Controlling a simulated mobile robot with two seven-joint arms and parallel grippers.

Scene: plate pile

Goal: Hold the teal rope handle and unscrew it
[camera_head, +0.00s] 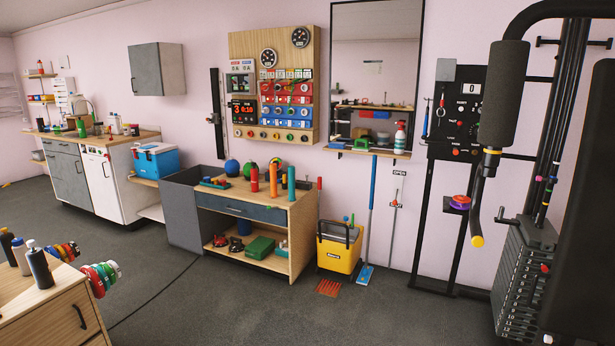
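I cannot single out a teal rope handle for sure. A short teal cylinder (291,184) stands upright at the right end of the wooden bench top (235,196), beside a taller orange cylinder (271,185). A thin blue-teal item (426,119) hangs on the left side of a black wall panel (458,120); it is too small to make out. No rope or screw thread shows clearly on either. Neither of my grippers is in view.
A yellow bucket (338,252) and a blue-handled mop (372,205) stand right of the bench. A black weight machine (522,275) fills the right side. A wooden drawer cabinet (50,315) is at the lower left. The grey floor (240,310) between is mostly clear.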

